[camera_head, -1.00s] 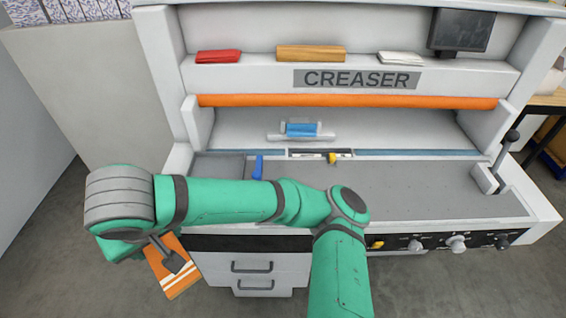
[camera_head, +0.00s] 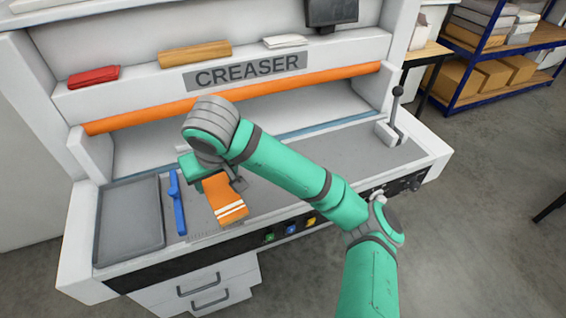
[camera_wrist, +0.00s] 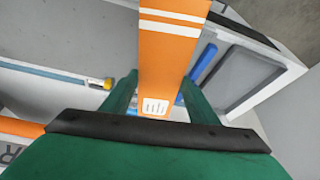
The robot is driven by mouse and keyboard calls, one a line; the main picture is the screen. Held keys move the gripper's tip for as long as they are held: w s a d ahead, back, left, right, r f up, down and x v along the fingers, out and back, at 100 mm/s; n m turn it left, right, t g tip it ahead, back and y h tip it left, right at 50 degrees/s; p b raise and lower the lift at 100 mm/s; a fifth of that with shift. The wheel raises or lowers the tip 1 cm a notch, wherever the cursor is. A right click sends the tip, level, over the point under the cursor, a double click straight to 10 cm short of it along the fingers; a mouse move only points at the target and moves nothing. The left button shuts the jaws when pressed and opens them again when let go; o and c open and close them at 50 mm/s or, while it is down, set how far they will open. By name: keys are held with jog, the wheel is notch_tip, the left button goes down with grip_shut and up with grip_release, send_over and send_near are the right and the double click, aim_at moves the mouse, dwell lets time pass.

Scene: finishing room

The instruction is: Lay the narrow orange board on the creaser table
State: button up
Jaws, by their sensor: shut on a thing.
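The narrow orange board (camera_head: 225,203) has white stripes near its lower end. My gripper (camera_head: 222,183) is shut on it, and the board hangs tilted over the front part of the grey creaser table (camera_head: 275,183). In the wrist view the board (camera_wrist: 172,58) runs up between the green fingers of my gripper (camera_wrist: 158,97). My arm hides part of the table and the back of the machine. I cannot tell whether the board touches the table.
A blue bar (camera_head: 178,204) lies left of the board, beside a recessed grey tray (camera_head: 130,222). A lever (camera_head: 393,115) stands at the table's right end. An orange roller bar (camera_head: 300,93) spans the machine above the table. The table right of my arm is clear.

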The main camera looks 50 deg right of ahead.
jog(key=s+d+f+m, duration=0.15)
jog(key=s+d, duration=0.35)
jog(key=d, duration=0.6)
jog(key=w+a+f, duration=0.1)
jog(key=w+f, duration=0.1)
jog(key=w, duration=0.2)
jog(key=w+f, duration=0.3)
jog(key=w, duration=0.1)
jog(key=w+a+f, duration=0.1)
jog(key=w+f, duration=0.2)
jog(key=w, duration=0.1)
jog(key=shift+w+a, duration=0.3)
jog(key=shift+w+f+h, duration=0.3)
jog(key=shift+w+f, duration=0.1)
jog(key=shift+f, duration=0.05)
jog(key=shift+w+a+f, duration=0.1)
jog(key=shift+w+f, duration=0.05)
jog(key=shift+f, duration=0.8)
jog(key=shift+w+f, duration=0.15)
jog(key=shift+f, duration=0.75)
jog(key=shift+f, duration=0.2)
jog(key=o, duration=1.1)
jog(key=shift+o, duration=0.2)
jog(key=shift+r, duration=0.1)
